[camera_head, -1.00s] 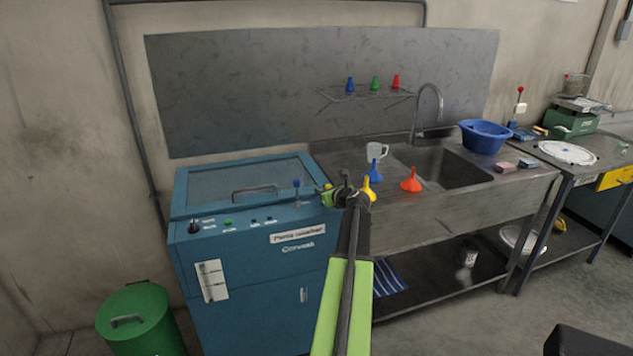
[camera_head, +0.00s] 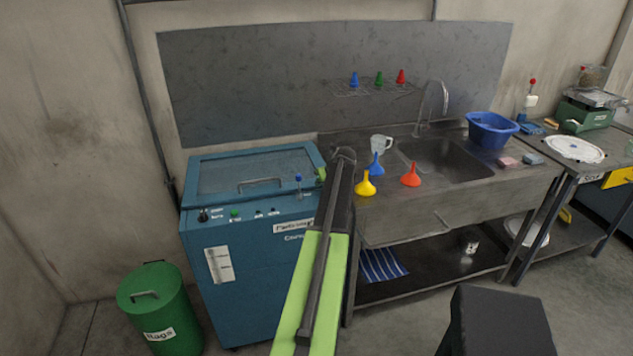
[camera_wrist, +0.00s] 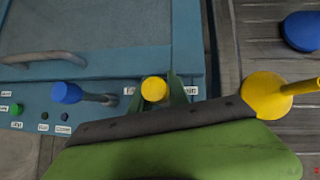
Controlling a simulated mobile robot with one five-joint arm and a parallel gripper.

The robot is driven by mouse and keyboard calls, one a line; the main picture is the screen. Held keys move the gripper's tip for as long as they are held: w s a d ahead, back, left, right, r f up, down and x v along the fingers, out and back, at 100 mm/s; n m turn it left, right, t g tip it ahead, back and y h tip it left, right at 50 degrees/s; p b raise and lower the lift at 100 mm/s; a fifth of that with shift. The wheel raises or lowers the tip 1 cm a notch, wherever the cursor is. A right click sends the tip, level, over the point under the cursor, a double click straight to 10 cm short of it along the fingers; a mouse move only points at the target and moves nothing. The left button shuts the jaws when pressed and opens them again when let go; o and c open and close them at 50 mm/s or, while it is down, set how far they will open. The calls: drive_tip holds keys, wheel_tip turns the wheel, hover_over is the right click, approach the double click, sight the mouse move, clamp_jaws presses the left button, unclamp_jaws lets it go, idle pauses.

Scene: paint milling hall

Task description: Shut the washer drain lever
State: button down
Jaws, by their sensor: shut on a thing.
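The blue washer (camera_head: 240,262) stands left of the sink, with a control panel on its top front. A lever with a blue knob (camera_head: 298,178) rises from the panel; its knob (camera_wrist: 66,93) also shows in the wrist view. To its right is a yellow knob (camera_wrist: 154,89), between the green fingers of my gripper (camera_wrist: 168,88). My gripper is shut on this yellow-knobbed lever. In the head view my gripper (camera_head: 320,176) is at the washer's right end, and my arm hides most of the lever. The labels beside the levers are too small to read surely.
A yellow funnel (camera_head: 366,184) stands close right of my arm on the sink counter, with blue (camera_head: 376,165) and red (camera_head: 411,175) funnels and a white jug (camera_head: 381,144) nearby. A green bin (camera_head: 158,305) stands at the washer's left. The washer lid (camera_head: 250,172) is down.

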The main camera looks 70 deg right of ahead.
drive_tip(key=shift+w+d+r, duration=0.15)
drive_tip(key=shift+w, duration=0.15)
drive_tip(key=c, duration=1.4)
unclamp_jaws()
drive_tip(key=shift+o, duration=0.8)
drive_tip(key=shift+s, duration=0.25)
drive_tip(key=shift+s+r+p, duration=0.1)
drive_tip(key=shift+r+p, duration=0.1)
drive_tip(key=shift+p, duration=0.1)
drive_tip(key=p+v, duration=1.2)
drive_tip(key=v, duration=0.5)
drive_tip(key=shift+p, duration=0.35)
drive_tip(key=shift+f, duration=0.15)
